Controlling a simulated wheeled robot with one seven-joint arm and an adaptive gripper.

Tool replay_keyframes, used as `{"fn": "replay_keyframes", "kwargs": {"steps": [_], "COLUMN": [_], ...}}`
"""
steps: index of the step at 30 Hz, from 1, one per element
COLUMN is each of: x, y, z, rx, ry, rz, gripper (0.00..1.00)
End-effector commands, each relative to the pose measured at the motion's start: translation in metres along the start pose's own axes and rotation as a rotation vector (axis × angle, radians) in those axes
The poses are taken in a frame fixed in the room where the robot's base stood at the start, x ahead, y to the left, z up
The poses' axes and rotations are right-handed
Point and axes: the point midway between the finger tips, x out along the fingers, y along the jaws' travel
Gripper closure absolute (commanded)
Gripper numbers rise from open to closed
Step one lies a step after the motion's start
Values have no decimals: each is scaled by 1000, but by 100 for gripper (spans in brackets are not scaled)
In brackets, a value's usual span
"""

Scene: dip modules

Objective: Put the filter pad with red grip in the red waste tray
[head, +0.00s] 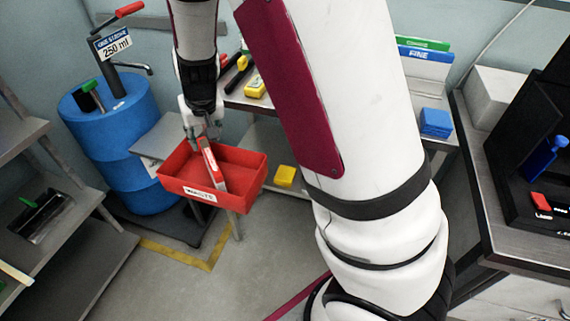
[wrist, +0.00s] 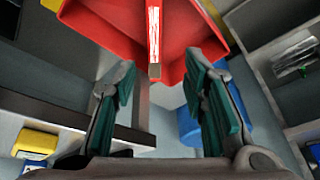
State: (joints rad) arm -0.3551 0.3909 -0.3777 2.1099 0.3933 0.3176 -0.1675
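The red waste tray (head: 250,186), labelled WASTE, stands at the middle left in the head view, and its red wall (wrist: 98,38) fills the top of the wrist view. The filter pad, a long narrow piece in red and white (head: 213,168), is tilted over the tray's inside; its lower end is near the front rim. It also shows in the wrist view (wrist: 153,35), with its grey end facing me. My gripper (head: 207,134) is at the pad's upper end. Its teal fingers (wrist: 160,75) are apart, with clear gaps on both sides of the pad. Whether the pad rests on the tray floor is unclear.
A blue drum (head: 140,125) stands left of the tray, with a grey shelf further left. A yellow block (head: 285,176) lies right of the tray. A dark rack stands at far right.

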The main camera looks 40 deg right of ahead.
Motion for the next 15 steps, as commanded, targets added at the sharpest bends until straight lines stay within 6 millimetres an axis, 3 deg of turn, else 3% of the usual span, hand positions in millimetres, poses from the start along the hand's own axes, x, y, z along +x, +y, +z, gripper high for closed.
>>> {"fn": "replay_keyframes", "kwargs": {"steps": [1,6,15], "x": [-22,-91,-195], "y": [-1,-2,11], "z": [4,37,120], "rx": [6,-5,-70], "ry": [-3,-46,-98], "rz": [-28,-109,-159], "gripper": [60,60,60]}}
